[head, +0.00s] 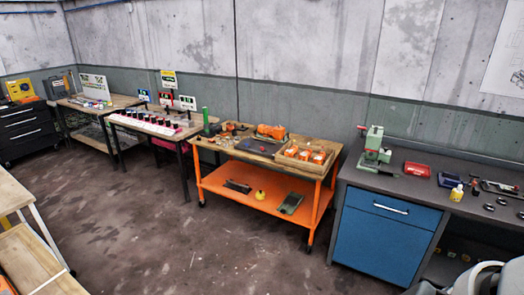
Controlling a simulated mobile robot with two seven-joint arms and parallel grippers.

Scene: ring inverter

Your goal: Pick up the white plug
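I cannot make out a white plug in the head view. Small items lie on several benches, too small to tell apart from here. Neither of my grippers shows in the head view.
An orange-framed cart (258,193) with a wooden top stands mid-room. A grey bench (420,196) with a blue cabinet (385,238) and green press (374,148) is at right. A long table (150,128) and black drawer unit (27,133) stand left. The floor (190,245) in front is clear.

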